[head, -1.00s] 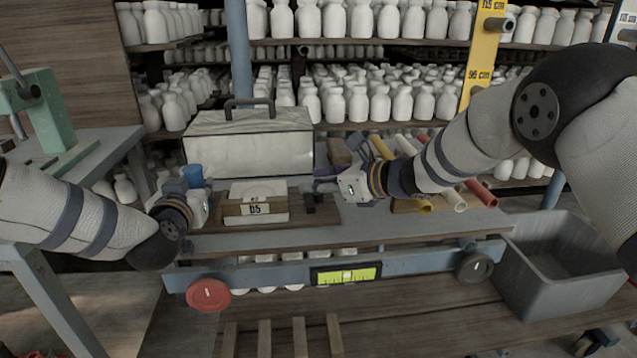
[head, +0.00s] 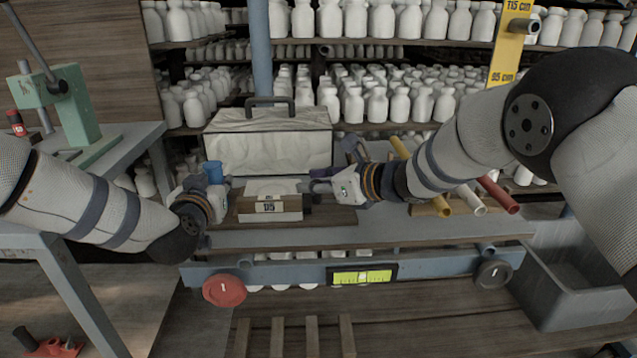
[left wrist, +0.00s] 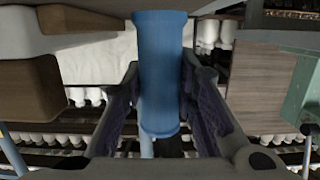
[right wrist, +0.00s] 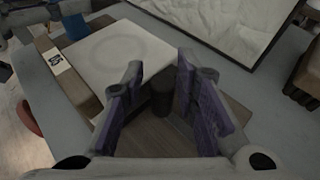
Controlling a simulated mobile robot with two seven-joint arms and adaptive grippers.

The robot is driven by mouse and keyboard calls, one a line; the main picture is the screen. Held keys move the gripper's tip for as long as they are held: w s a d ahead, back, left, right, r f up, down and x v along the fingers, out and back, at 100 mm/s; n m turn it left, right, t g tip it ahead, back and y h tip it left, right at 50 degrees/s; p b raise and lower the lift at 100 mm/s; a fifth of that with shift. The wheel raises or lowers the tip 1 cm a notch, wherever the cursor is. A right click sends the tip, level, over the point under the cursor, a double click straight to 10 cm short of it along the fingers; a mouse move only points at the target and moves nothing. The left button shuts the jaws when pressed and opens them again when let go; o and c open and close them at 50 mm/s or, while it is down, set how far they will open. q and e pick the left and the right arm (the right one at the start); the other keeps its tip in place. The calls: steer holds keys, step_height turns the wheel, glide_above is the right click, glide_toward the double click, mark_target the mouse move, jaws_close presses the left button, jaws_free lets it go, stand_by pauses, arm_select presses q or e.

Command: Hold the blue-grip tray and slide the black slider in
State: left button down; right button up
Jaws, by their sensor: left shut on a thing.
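The tray is a wooden board (head: 335,216) on the blue-grey bench, with a blue upright grip (head: 213,172) at its left end. My left gripper (head: 222,187) is shut on the blue grip, which stands between its fingers in the left wrist view (left wrist: 160,70). A pale slab (right wrist: 115,55) with a wooden "D5" label strip (head: 268,207) lies on the board. The black slider (right wrist: 163,92), a short dark post, stands just beside the slab. My right gripper (head: 318,184) is open, its fingers on either side of the slider in the right wrist view. The head view partly hides the slider.
A cloth-fronted case (head: 268,145) with a handle stands behind the board. Coloured tubes (head: 470,197) lie to the right of my right gripper. A grey bin (head: 575,290) is at lower right. Shelves of white bottles fill the back.

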arm_select(q)
steer(key=shift+s+f, duration=0.1)
steer(key=shift+f, duration=0.35)
arm_select(e)
steer(key=shift+d+f, duration=0.1)
steer(key=v, duration=1.2)
arm_select(q)
steer(key=c, duration=1.5)
jaws_free()
steer(key=o, duration=0.3)
steer(key=shift+r, duration=0.2)
